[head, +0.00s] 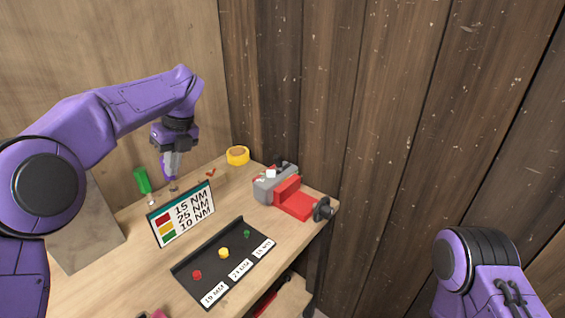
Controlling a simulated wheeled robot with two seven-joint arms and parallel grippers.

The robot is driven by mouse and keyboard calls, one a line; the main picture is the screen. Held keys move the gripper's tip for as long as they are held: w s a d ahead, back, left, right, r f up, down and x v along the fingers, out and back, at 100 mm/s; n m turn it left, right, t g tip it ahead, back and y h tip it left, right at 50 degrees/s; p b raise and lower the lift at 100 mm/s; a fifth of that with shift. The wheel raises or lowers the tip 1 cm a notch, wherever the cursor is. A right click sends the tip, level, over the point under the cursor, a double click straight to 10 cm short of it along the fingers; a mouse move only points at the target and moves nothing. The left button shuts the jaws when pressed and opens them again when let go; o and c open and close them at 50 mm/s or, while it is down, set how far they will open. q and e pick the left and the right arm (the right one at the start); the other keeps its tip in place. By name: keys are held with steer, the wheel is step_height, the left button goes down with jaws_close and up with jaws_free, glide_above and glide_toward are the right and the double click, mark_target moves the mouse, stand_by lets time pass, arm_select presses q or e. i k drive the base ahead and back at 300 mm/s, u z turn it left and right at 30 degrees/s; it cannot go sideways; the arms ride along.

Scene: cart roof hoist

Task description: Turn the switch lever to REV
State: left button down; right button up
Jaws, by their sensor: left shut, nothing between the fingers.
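I cannot make out a switch lever or REV marking for certain. A grey device (272,185) with dark and white parts on top sits at the back right of the bench, against a red block (295,200); any lever there is too small to tell. My left gripper (171,176) points down over the back of the bench, behind the torque sign. Its fingers are shut and empty, well to the left of the grey device. My right arm shows at the lower right; its gripper is out of view.
The bench (140,285) holds a sign (182,215) with NM values, a black tray (188,270) with red, yellow and green pieces, a yellow roll (238,155) and a green-handled item (142,180). Wood walls (400,120) stand behind and right.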

mark_target(278, 161)
steer(key=u, duration=0.45)
steer(key=i, duration=0.55)
steer(key=z, duration=1.5)
